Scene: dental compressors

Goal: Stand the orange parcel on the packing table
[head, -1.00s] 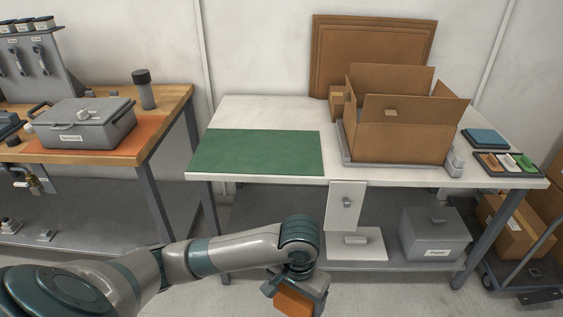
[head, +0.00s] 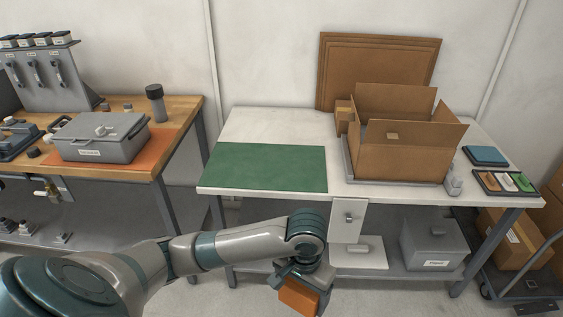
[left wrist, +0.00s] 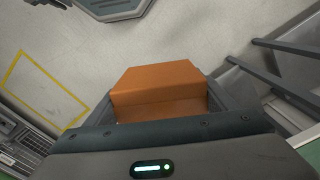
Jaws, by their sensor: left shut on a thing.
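The orange parcel (head: 299,301) is a small box held in my left gripper (head: 302,284), low in front of the packing table, below its top. In the left wrist view the parcel (left wrist: 158,88) sits between the fingers, which are shut on it. The packing table (head: 270,124) has a white top with a green mat (head: 267,167) on its left part. The gripper and parcel are apart from the table, on its near side. My right gripper is in neither view.
An open cardboard box (head: 400,163) stands in a grey tray on the table's right half. Ink pads or small trays (head: 505,183) lie at the right end. A wooden bench (head: 180,127) with a grey case (head: 100,137) stands left. The green mat is clear.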

